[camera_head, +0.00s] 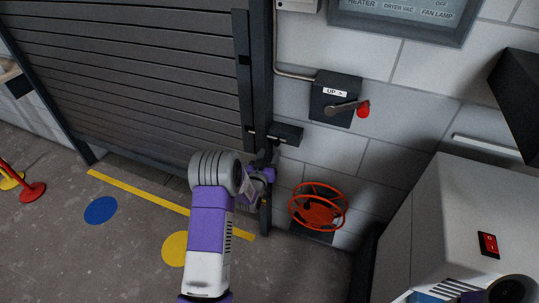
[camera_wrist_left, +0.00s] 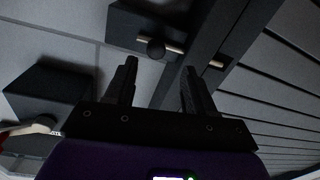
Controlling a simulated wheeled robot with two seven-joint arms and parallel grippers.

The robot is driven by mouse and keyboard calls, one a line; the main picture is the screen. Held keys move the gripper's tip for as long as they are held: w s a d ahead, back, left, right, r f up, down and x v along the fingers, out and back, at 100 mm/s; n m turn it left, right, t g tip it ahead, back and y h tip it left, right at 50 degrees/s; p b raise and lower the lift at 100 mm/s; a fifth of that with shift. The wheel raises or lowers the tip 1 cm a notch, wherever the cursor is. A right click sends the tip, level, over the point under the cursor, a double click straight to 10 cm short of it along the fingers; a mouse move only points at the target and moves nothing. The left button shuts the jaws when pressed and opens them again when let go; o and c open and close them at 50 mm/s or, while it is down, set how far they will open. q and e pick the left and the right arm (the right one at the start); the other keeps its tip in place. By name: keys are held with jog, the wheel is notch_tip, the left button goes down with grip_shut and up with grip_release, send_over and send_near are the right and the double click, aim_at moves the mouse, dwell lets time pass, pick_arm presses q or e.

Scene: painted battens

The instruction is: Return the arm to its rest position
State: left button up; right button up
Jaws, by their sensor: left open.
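My left arm, purple and white, reaches up from the bottom of the head view to the edge of a shutter. My left gripper (camera_head: 268,157) is at the shutter's right post, just below a dark latch box, and partly hidden by my wrist. In the left wrist view the gripper (camera_wrist_left: 160,82) shows two black fingers apart with nothing between them. The latch box (camera_wrist_left: 145,35) with a round knob and a pale bolt lies just past the fingertips. I cannot tell whether a finger touches it. My right gripper is not in view.
A slatted shutter (camera_head: 130,75) fills the left. A switch box (camera_head: 335,98) with a red-knobbed lever and an orange handwheel (camera_head: 317,207) are on the wall to the right. A grey machine (camera_head: 455,225) stands at right. Open floor (camera_head: 60,250) lies at left.

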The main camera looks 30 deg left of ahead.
pick_arm(q)
jog(key=s+d+f+g+h+p, duration=0.1)
jog(key=s+d+f+g+h, duration=0.4)
jog(key=s+d+f+g, duration=0.75)
jog(key=s+d+f+g+h, duration=0.1)
jog(key=s+d+f+g, duration=0.1)
jog(key=s+d+f, duration=0.2)
jog(key=s+d+f+m+g+h+p, duration=0.1)
jog(key=s+d+f+g+h, duration=0.1)
jog(key=s+d, duration=0.9)
jog(key=s+f, duration=0.1)
jog(key=s, duration=0.5)
jog(key=shift+s+d+f+m+g, duration=0.15)
jog(key=shift+s+f+m+g, duration=0.15)
jog(key=shift+s+f+g, duration=0.1)
jog(key=shift+w, duration=0.1)
dwell(1.1)
